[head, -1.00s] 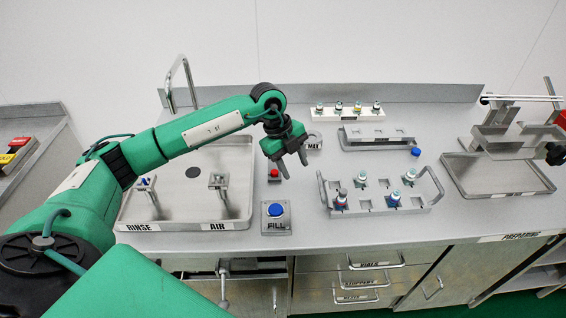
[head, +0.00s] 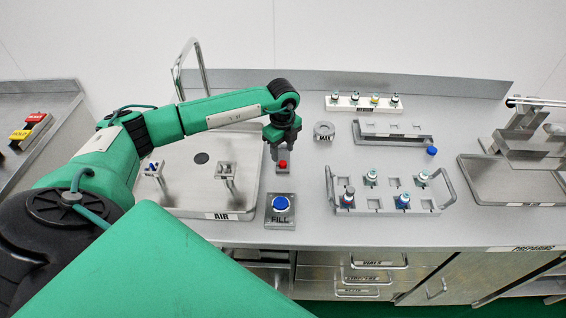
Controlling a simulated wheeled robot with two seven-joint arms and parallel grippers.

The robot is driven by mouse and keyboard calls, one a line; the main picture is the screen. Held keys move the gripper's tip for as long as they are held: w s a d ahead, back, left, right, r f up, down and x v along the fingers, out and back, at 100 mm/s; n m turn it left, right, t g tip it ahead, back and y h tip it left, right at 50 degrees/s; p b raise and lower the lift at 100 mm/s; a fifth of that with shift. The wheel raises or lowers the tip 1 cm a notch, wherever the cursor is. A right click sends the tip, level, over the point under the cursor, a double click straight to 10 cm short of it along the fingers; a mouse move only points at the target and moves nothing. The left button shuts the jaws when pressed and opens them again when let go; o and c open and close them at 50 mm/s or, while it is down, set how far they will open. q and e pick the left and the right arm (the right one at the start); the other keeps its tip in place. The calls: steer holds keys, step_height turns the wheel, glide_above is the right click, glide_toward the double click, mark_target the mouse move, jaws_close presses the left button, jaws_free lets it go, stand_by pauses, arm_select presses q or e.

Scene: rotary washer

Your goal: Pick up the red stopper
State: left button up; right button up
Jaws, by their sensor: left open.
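A small red piece (head: 282,164), which appears to be the red stopper, sits on a small grey base on the counter behind the FILL button. My left gripper (head: 277,156) points down with open jaws right by the red piece, slightly left of and above it in the head view. The fingers are close together in this view, and contact with the red piece cannot be made out. My right gripper is not in view.
The blue FILL button (head: 281,203) is just in front. A metal tray (head: 215,195) with two posts lies left. A vial rack (head: 375,208) and a blue stopper (head: 432,150) are to the right.

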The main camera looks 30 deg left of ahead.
mark_target(283, 163)
arm_select(q)
step_height(283, 163, down, 4)
steer(key=shift+s+d+r+p, duration=0.15)
steer(key=shift+r+p, duration=0.1)
steer(key=shift+p, duration=0.6)
steer(key=shift+f, duration=0.5)
jaws_close()
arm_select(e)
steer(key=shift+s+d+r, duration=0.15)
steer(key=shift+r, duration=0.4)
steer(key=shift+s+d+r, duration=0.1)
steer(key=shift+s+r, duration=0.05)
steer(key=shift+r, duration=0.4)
